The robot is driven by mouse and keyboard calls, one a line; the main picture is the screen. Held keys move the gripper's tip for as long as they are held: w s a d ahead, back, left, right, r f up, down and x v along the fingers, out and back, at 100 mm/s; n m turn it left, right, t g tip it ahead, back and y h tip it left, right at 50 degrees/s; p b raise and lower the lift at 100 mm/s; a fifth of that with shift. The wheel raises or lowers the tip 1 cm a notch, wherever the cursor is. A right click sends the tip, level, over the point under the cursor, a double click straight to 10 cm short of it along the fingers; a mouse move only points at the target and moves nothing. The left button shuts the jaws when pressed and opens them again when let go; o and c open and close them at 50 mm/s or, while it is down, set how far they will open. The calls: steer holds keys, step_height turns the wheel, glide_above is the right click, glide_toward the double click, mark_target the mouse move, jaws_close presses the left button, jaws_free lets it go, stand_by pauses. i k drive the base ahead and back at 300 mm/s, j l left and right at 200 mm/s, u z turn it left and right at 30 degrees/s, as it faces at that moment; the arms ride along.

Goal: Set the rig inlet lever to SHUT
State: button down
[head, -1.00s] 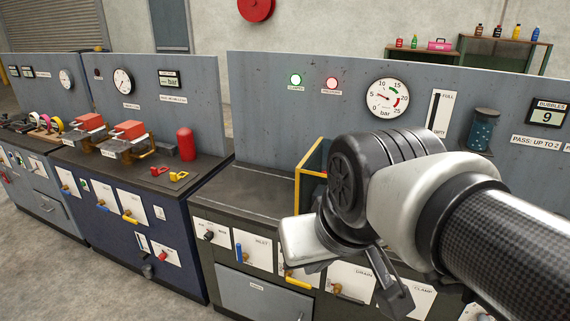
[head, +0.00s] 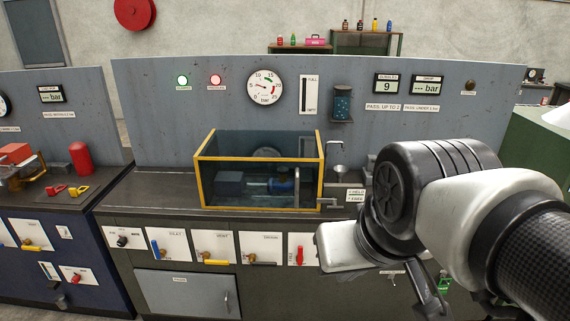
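The inlet lever (head: 155,249) is blue and hangs upright on a white plate (head: 173,241) on the rig's front, left of centre in the head view. The plate's small label reads roughly INLET; other markings are too small to read. My gripper (head: 431,300) is at the lower right, well right of the lever and apart from it. My wrist covers part of it, and only dark finger parts show, so its opening is unclear. No object shows in it.
Beside the inlet plate are a black knob (head: 122,241), a yellow lever (head: 213,262), a black lever (head: 262,263) and a red lever (head: 299,255). A yellow-framed tank (head: 259,207) stands on the counter above. A pressure gauge (head: 265,87) hangs behind it.

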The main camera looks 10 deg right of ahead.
mark_target(159, 254)
steer(key=k+l+z, duration=0.15)
steer(key=z, duration=0.15)
steer(key=i+j, duration=0.2)
steer(key=j, duration=0.3)
steer(key=i+j, duration=0.2)
steer(key=j, duration=0.3)
steer(key=i+j, duration=0.2)
steer(key=j, duration=0.3)
steer(key=i+j, duration=0.2)
steer(key=j, duration=0.3)
steer(key=i+j, duration=0.2)
steer(key=j, duration=0.25)
steer(key=i+j, duration=0.2)
steer(key=j, duration=0.3)
steer(key=i+j, duration=0.2)
steer(key=j, duration=0.3)
steer(key=i+j, duration=0.15)
steer(key=j, duration=0.35)
